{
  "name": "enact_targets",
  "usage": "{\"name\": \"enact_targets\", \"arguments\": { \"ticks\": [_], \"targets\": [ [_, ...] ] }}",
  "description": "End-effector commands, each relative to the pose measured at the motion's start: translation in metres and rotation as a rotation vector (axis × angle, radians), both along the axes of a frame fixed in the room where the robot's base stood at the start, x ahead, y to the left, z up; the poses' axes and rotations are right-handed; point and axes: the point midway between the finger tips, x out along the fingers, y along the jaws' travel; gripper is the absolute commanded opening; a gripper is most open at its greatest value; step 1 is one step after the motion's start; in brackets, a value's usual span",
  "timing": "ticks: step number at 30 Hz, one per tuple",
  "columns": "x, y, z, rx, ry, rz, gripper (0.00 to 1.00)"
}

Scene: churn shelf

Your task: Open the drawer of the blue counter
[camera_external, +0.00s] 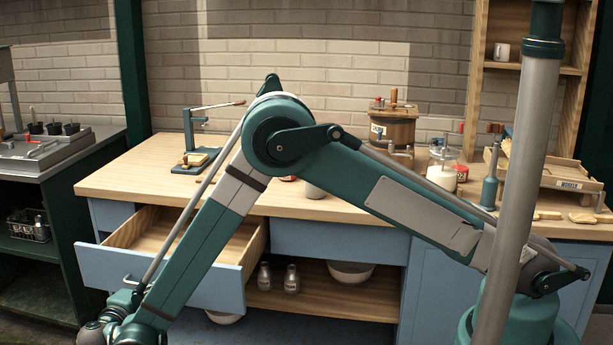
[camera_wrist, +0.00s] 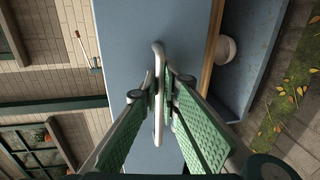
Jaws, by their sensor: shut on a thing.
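The blue counter (camera_external: 340,241) has a wooden top and stands against the brick wall. Its left drawer (camera_external: 170,278) is pulled well out in the external view, and its bare wooden inside shows. The drawer's blue front fills the middle of the wrist view (camera_wrist: 125,60). A pale bar handle (camera_wrist: 158,60) is fixed to that front. My gripper (camera_wrist: 164,92) is shut on the handle, with a green finger on each side of it. In the external view my arm reaches down to the drawer front, and the fingertips are out of frame or hidden.
On the countertop stand a green lever press (camera_external: 197,140), a wooden churn (camera_external: 392,125) and jars. Bottles (camera_external: 291,279) and a white bowl (camera_external: 351,273) sit on the open shelf beside the drawer. A dark side bench (camera_external: 60,166) stands at the left.

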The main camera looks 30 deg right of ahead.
Motion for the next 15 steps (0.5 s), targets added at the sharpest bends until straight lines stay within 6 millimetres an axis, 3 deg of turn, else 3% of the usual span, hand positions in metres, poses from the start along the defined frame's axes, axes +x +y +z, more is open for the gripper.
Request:
{"name": "enact_targets", "arguments": {
  "ticks": [15],
  "targets": [
    [-0.0084,0.0088,0.0004,0.001,-0.001,0.0,0.0]
  ]
}}
